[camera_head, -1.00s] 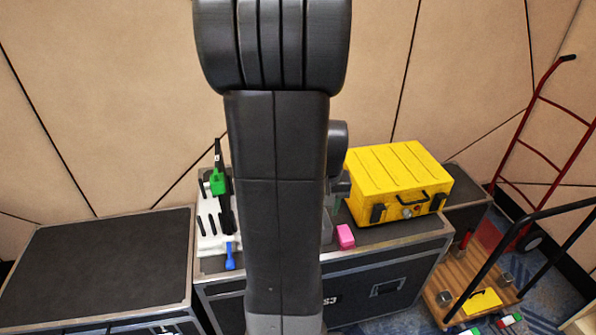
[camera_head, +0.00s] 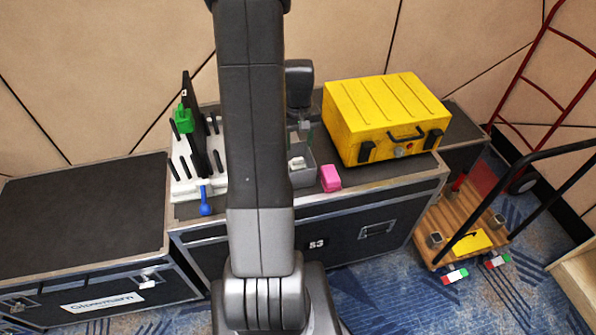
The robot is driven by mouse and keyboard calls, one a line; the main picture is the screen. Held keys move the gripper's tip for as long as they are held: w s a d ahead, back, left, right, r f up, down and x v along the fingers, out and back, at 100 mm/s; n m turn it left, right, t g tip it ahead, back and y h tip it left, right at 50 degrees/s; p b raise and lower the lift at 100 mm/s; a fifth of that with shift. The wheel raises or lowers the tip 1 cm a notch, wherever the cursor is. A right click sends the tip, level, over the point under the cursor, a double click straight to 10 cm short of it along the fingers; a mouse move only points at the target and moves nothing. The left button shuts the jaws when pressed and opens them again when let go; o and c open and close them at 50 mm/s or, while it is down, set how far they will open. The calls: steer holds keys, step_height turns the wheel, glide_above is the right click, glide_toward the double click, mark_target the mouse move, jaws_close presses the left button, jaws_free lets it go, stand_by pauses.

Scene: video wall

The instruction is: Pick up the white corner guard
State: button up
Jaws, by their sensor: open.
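A small white piece (camera_head: 297,162), which looks like the corner guard, lies in a grey open bin (camera_head: 304,178) on the black case, just right of my arm. Its exact shape is too small to tell. My gripper (camera_head: 303,133) is partly hidden behind my arm and points down above the bin. It is open, apart from the white piece, with nothing seen between its fingers.
A pink block (camera_head: 330,178) and a yellow case (camera_head: 385,120) stand right of the bin. Left is a white rack (camera_head: 182,188) with black pegs, a green clamp (camera_head: 184,120) and a blue-handled tool (camera_head: 205,202). A flat cart (camera_head: 447,222) stands at right.

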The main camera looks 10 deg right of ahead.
mark_target(298, 159)
steer(key=f+b, duration=0.1)
steer(key=f, duration=0.2)
steer(key=f+b, duration=0.3)
steer(key=f, duration=0.2)
steer(key=shift+w+a+f+b, duration=0.1)
steer(key=shift+w+f+b, duration=0.15)
steer(key=shift+f+b, duration=0.15)
steer(key=shift+r, duration=0.15)
steer(key=c, duration=0.6)
